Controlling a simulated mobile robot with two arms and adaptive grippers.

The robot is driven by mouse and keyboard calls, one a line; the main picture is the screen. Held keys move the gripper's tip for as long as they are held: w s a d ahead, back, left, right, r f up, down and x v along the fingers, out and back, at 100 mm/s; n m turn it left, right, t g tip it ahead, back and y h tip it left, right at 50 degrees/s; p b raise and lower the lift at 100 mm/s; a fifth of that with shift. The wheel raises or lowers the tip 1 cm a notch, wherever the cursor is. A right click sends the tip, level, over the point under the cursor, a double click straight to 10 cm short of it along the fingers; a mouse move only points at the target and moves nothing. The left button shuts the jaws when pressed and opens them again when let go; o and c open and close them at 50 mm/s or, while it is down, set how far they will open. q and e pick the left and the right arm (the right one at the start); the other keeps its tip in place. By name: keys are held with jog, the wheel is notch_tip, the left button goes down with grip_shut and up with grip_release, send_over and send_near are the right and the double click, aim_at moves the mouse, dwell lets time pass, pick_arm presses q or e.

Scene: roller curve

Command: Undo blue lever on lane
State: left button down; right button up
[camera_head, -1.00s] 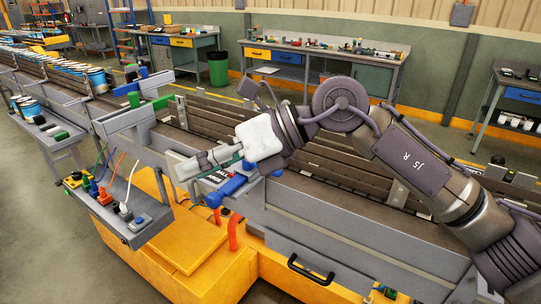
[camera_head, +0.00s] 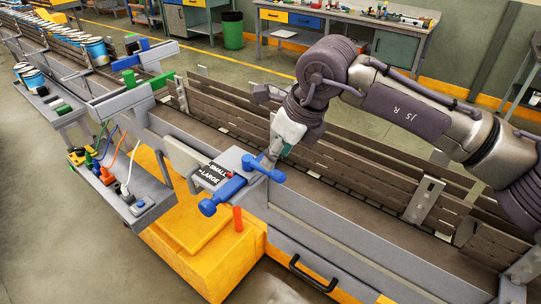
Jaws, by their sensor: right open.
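A blue lever (camera_head: 222,195) with a round knob at its lower end sits on the grey bracket at the lane's near side, tilted down to the left. A second blue piece (camera_head: 264,168) with rounded ends is beside it, at the bracket's right end. A black label (camera_head: 213,175) reading "SMALL" and "LARGE" lies next to the lever. My right gripper (camera_head: 272,156) is open and points down and left, close to the second blue piece; I cannot tell if they touch. It is apart from the knobbed lever. My left gripper is out of view.
The conveyor lane (camera_head: 330,185) with brown side slats runs diagonally across. A grey control tray (camera_head: 150,205) with cables stands left of the lever. A green lever (camera_head: 129,79) is farther up the lane. A yellow base (camera_head: 195,245) lies below.

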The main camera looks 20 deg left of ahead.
aim_at(263, 170)
jog(key=p+x, duration=0.1)
jog(key=x, duration=0.2)
jog(key=shift+w+a+f, duration=0.1)
jog(key=shift+w+f, duration=0.1)
jog(key=shift+f, duration=0.15)
jog(key=shift+s+a+f, duration=0.1)
jog(key=shift+f, duration=0.3)
jog(key=shift+a+f, duration=0.1)
jog(key=c, duration=0.8)
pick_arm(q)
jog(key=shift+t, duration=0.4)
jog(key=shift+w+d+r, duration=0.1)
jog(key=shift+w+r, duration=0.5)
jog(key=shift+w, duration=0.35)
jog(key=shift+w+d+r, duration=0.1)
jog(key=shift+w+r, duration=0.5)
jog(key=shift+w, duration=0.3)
pick_arm(e)
grip_shut()
